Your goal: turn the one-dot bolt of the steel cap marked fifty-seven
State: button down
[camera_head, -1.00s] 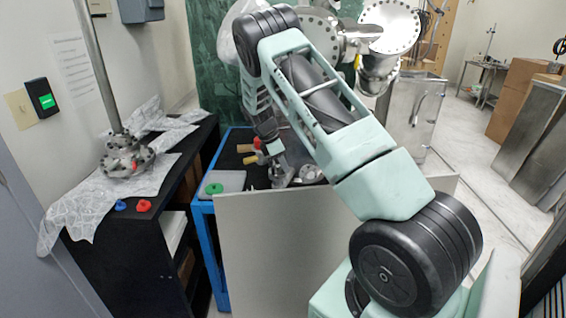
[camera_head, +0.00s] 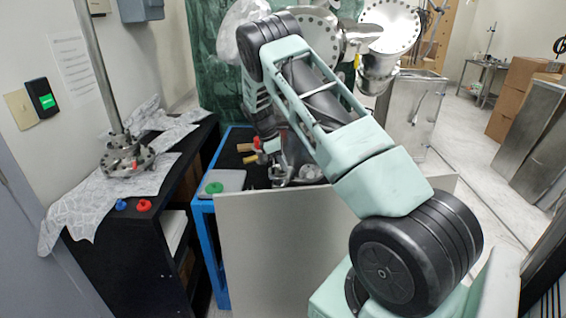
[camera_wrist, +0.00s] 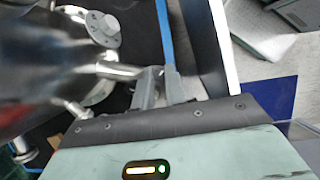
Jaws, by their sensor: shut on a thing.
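A shiny steel body (camera_wrist: 30,55) fills the left of the wrist view, out of focus. A round steel cap (camera_wrist: 103,28) with several bolts stands behind it. I cannot read a fifty-seven or make out a single dot. My gripper (camera_wrist: 158,84) is shut at the end of a short steel stub (camera_wrist: 120,70) that reaches from the steel body. The grip itself is partly hidden. In the head view my gripper (camera_head: 278,165) is low over the blue-framed bench, by shiny steel parts (camera_head: 308,174), mostly hidden by my arm.
A grey panel (camera_head: 290,250) stands upright before the blue-framed bench (camera_head: 207,225). The black shelf at left (camera_head: 120,245) holds a flanged steel part (camera_head: 127,160) and red and blue rings. Open floor shows at right.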

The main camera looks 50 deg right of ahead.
jog(key=m+y, duration=0.1)
jog(key=m, duration=0.2)
jog(key=m+g+y, duration=0.1)
jog(key=m, duration=0.2)
jog(key=shift+w+d, duration=0.15)
jog(key=shift+d, duration=0.05)
jog(key=m+y, duration=0.1)
jog(key=m, duration=0.2)
jog(key=m+y, duration=0.1)
jog(key=m, duration=0.3)
jog(key=shift+d+y, duration=0.2)
jog(key=shift+y, duration=0.2)
jog(key=c, duration=1.7)
grip_release()
